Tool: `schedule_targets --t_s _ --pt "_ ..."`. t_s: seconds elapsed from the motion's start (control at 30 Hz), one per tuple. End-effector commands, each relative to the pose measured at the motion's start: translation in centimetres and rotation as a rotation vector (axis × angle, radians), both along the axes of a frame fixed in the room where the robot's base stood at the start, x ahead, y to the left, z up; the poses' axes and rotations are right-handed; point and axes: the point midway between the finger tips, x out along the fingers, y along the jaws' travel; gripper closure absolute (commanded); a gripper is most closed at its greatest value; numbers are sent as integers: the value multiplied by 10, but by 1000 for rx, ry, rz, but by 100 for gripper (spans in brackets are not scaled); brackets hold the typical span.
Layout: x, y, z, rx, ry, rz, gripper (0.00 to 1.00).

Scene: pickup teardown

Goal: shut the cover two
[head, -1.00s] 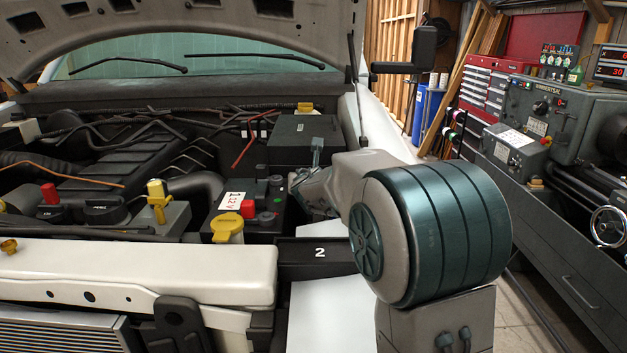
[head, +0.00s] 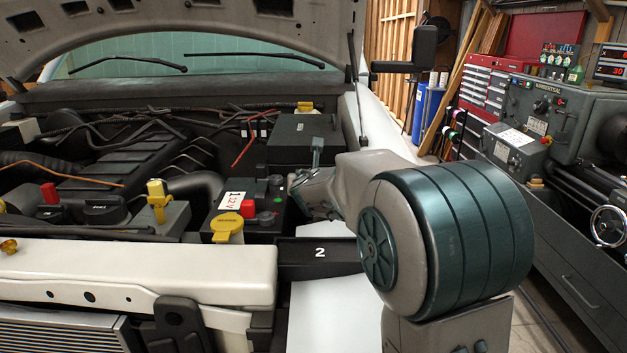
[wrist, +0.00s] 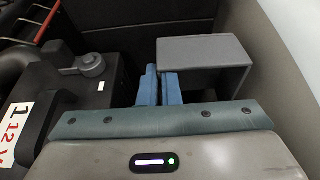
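A black part marked "2" (head: 320,252) lies at the front right of the engine bay, partly behind my arm in the head view. In the wrist view a grey box-like piece with a flat top (wrist: 205,50) stands just beyond and right of my gripper (wrist: 160,88). I cannot tell whether this piece is cover two. My gripper's two blue fingers are side by side with almost no gap and nothing visible between them. The right finger overlaps the grey piece's left edge in the picture; contact is unclear. In the head view my arm hides the fingertips.
The battery with the 12V label (head: 232,200) sits left of my gripper. A yellow cap (head: 228,228) stands in front of it. A black box (head: 300,138) is behind. The hood (head: 190,18) is raised overhead. The fender wall (wrist: 285,50) is close on the right.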

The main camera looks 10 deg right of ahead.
Motion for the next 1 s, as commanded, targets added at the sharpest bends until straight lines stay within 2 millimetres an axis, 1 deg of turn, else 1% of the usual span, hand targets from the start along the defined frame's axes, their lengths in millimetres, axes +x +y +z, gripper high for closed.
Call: schedule_targets --t_s 0.2,0.63,1.0 --pt "-7 1 5 -1 -4 0 100" --pt "-9 2 8 -2 -9 0 100" --pt "-23 4 10 -2 -13 -1 100"
